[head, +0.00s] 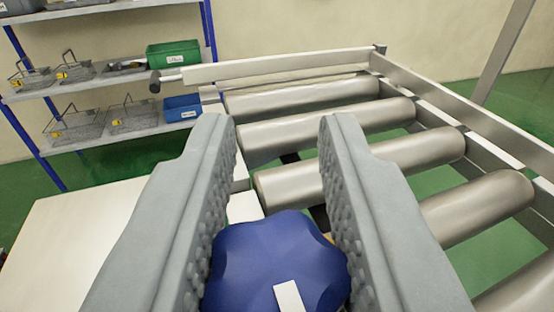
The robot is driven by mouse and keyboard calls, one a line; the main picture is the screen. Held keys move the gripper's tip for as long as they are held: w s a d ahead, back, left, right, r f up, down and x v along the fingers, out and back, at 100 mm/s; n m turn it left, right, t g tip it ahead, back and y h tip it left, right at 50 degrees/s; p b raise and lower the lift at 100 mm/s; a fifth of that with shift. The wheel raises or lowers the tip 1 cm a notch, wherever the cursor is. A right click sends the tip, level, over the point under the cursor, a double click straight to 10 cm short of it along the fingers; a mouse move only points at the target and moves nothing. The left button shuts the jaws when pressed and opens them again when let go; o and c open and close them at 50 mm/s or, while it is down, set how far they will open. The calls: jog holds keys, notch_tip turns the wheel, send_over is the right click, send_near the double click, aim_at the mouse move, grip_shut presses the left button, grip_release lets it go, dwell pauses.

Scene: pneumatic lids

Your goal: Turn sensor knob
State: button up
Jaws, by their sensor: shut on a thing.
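The sensor knob (262,255) is a dark blue, lobed knob with a white mark on its face, at the bottom centre of the head view. My gripper (281,128) has its two grey, studded fingers on either side of the knob. The fingers touch the knob's left and right edges, so the gripper is shut on it. The fingertips reach past the knob toward the rollers. The lower edge of the knob is cut off by the frame, and what it is mounted on is mostly hidden.
A roller conveyor (455,128) with several metal rollers lies ahead and to the right. A white tabletop (75,235) is at the left. A blue-posted shelf (100,135) with wire baskets, a green bin (173,54) and a blue bin (183,108) stands at the back left.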

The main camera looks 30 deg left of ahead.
jog(key=shift+n+y, duration=0.3)
jog(key=shift+y, duration=0.1)
jog(key=shift+s+a+n+g+y, duration=0.1)
jog(key=shift+n+g+y, duration=0.8)
jog(key=shift+g, duration=0.1)
jog(key=shift+s+a+n+g+y, duration=0.1)
jog(key=shift+n+g+y, duration=0.7)
jog(key=shift+g+y, duration=0.15)
jog(key=shift+s+a+n+g+y, duration=0.1)
jog(key=shift+s+n+g+y, duration=0.1)
jog(key=shift+n+g+y, duration=0.95)
jog(key=shift+g+h, duration=0.3)
jog(key=o, duration=1)
jog(key=v, duration=1.7)
